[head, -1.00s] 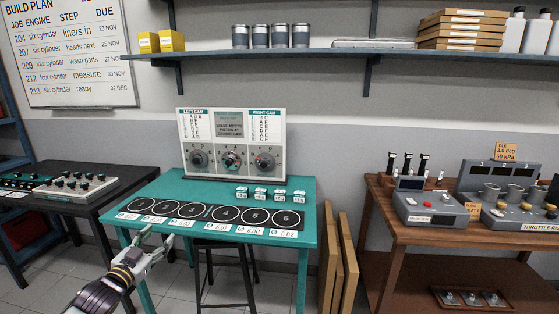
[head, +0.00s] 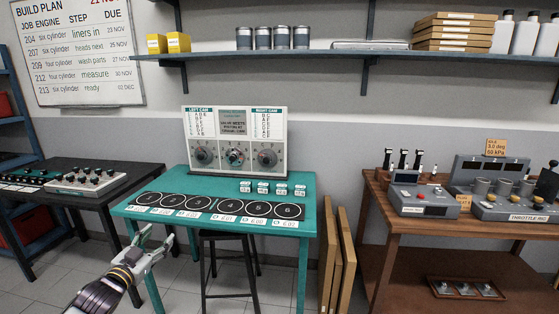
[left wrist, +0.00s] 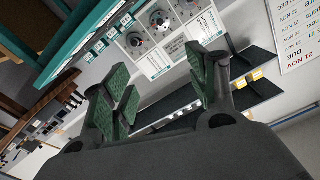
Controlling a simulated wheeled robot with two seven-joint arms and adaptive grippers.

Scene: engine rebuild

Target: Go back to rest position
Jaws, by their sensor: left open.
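My left gripper (head: 152,247) is in the lower left of the head view, in front of the teal table (head: 240,222) and apart from it. It is open and empty. In the left wrist view its two green-padded fingers (left wrist: 160,95) stand apart with nothing between them. My right gripper is in neither view.
The teal table carries a mat with numbered circles (head: 216,205), several small labelled parts (head: 273,189) and a dial panel (head: 236,140). A black bench (head: 90,188) stands left, a wooden bench (head: 408,229) right. A dark stool (head: 228,270) stands beneath the teal table.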

